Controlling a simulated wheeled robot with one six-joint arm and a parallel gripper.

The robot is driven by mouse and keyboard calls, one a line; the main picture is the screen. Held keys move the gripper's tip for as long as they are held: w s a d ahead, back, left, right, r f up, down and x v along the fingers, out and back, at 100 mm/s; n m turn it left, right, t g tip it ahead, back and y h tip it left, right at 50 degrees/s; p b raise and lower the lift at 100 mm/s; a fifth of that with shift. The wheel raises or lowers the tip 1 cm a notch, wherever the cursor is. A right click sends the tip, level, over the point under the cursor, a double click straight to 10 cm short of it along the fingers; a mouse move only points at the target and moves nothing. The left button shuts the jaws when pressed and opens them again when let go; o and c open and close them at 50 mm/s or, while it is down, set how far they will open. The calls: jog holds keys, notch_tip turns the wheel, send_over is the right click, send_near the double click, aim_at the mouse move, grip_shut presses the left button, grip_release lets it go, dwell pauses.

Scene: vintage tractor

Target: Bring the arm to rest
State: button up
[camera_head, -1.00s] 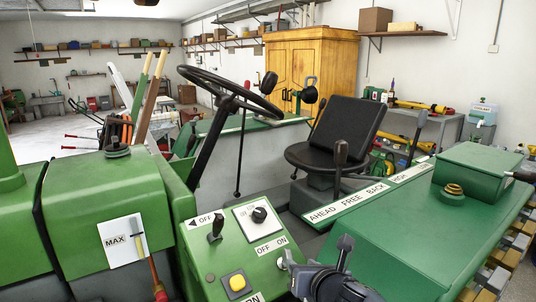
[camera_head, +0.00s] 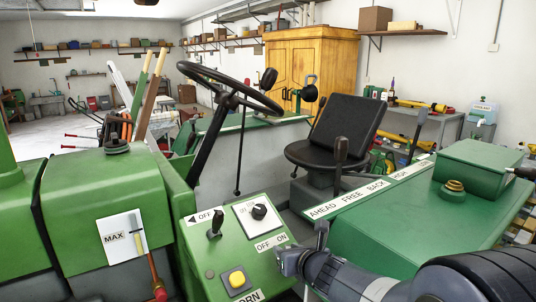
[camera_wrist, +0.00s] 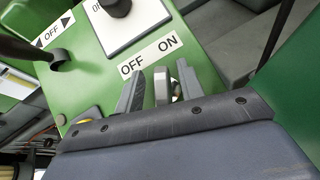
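My gripper (camera_head: 300,252) is over the right edge of the green control panel (camera_head: 225,262), just below the "OFF ON" label (camera_head: 270,242). In the wrist view, the two fingers of my gripper (camera_wrist: 159,88) stand apart. A small metallic switch-like part (camera_wrist: 175,86) shows between them, close to the right finger; I cannot tell whether they touch. My arm (camera_head: 350,280) reaches in from the lower right, bent low over the green cover.
A black lever (camera_head: 214,222), a black knob (camera_head: 259,212) and a yellow button (camera_head: 237,279) stand on the panel. The steering wheel (camera_head: 230,88) is behind it. A black seat (camera_head: 335,135) and a tall lever (camera_head: 340,155) stand beyond my gripper. Open air lies above the arm.

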jog(key=n+g+y+p, duration=0.1)
jog(key=n+p, duration=0.1)
jog(key=n+y+p, duration=0.2)
jog(key=n+p, duration=0.1)
jog(key=shift+r+g+p, duration=0.2)
jog(key=shift+g+p, duration=0.1)
jog(key=shift+g, duration=0.1)
jog(key=b+v, duration=0.1)
jog(key=v, duration=0.9)
jog(key=shift+w+a+r+n+g+y, duration=0.1)
jog(key=shift+a+r+n+g+y, duration=0.3)
jog(key=shift+n, duration=0.85)
jog(key=shift+w+a+r+n+g+y, duration=0.15)
jog(key=shift+a+n+g, duration=0.4)
jog(key=shift+a+n, duration=0.55)
jog(key=shift+a+r+n+g+y, duration=0.1)
jog(key=shift+a+n+g+y, duration=0.3)
jog(key=shift+n, duration=1.05)
